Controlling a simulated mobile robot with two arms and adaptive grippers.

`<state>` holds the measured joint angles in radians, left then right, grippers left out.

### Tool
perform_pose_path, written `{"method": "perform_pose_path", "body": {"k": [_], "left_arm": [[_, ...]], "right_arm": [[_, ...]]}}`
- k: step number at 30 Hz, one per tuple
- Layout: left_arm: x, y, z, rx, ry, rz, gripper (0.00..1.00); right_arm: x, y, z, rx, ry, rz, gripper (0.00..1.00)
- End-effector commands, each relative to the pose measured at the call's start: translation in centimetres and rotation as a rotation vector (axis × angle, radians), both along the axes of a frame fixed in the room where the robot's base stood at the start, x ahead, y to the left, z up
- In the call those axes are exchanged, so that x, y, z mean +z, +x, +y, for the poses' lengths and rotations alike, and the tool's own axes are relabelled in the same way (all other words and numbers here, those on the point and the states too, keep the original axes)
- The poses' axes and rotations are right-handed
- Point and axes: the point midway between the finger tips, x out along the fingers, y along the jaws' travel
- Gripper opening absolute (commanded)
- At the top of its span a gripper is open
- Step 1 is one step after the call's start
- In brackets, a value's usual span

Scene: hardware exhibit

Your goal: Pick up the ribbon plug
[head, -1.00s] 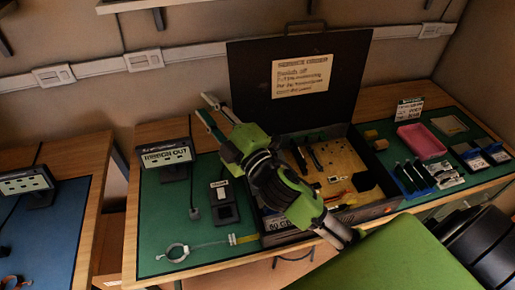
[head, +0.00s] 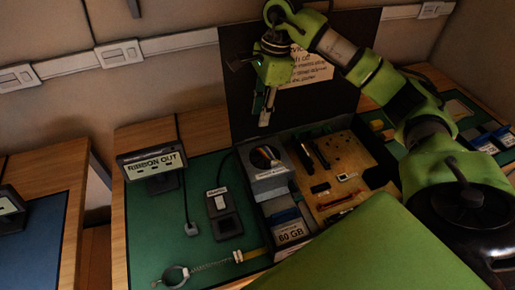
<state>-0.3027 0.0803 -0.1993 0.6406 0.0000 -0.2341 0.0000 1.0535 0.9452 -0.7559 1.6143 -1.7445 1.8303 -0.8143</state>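A small grey plug (head: 191,229) lies on the green mat at the end of a dark cable that hangs from the RIBBON OUT display (head: 152,164). A rainbow-coloured ribbon (head: 265,155) shows in a round opening of a grey unit in the open case. I cannot tell for certain which of these is the ribbon plug. My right gripper (head: 265,112) points down above the back left of the case, in front of the raised lid. Its two fingers look apart and nothing shows between them. It touches neither the plug nor the ribbon. My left gripper is out of view.
The open case (head: 330,212) holds a board and a 60 GB block (head: 291,231). A black switch box (head: 222,212) and a ring on a chain (head: 173,276) lie on the mat. The raised lid (head: 245,68) stands behind. A green panel covers the front.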

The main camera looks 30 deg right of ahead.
Motion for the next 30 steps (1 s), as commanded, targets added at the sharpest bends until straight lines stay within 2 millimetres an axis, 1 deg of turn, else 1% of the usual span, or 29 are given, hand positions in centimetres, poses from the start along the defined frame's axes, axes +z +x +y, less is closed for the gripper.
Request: {"method": "perform_pose_path", "body": {"k": [1, 4, 12, 15, 20, 23, 27, 30], "left_arm": [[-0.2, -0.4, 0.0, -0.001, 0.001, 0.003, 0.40], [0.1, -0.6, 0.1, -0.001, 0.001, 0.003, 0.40], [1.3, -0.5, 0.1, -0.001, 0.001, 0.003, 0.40], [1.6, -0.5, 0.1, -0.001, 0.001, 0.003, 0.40], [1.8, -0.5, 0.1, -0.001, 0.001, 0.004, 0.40], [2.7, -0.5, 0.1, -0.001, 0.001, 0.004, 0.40], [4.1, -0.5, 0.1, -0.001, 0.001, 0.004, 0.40], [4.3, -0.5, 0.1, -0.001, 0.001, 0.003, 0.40]], "right_arm": [[0.0, -0.2, -1.0, -0.006, -0.027, 0.009, 0.26], [-0.7, -0.4, -1.6, -0.008, -0.048, 0.023, 0.26], [-5.9, -0.4, -0.9, -0.007, -0.046, 0.025, 0.26], [-7.2, -0.3, -0.7, -0.007, -0.045, 0.022, 0.26], [-8.3, -0.3, -0.6, -0.007, -0.046, 0.020, 0.26], [-9.1, -0.4, -0.5, -0.008, -0.045, 0.024, 0.26], [-11.3, -0.6, -0.4, -0.007, -0.043, 0.025, 0.26], [-12.6, -0.4, -0.2, -0.008, -0.044, 0.023, 0.26]]}}
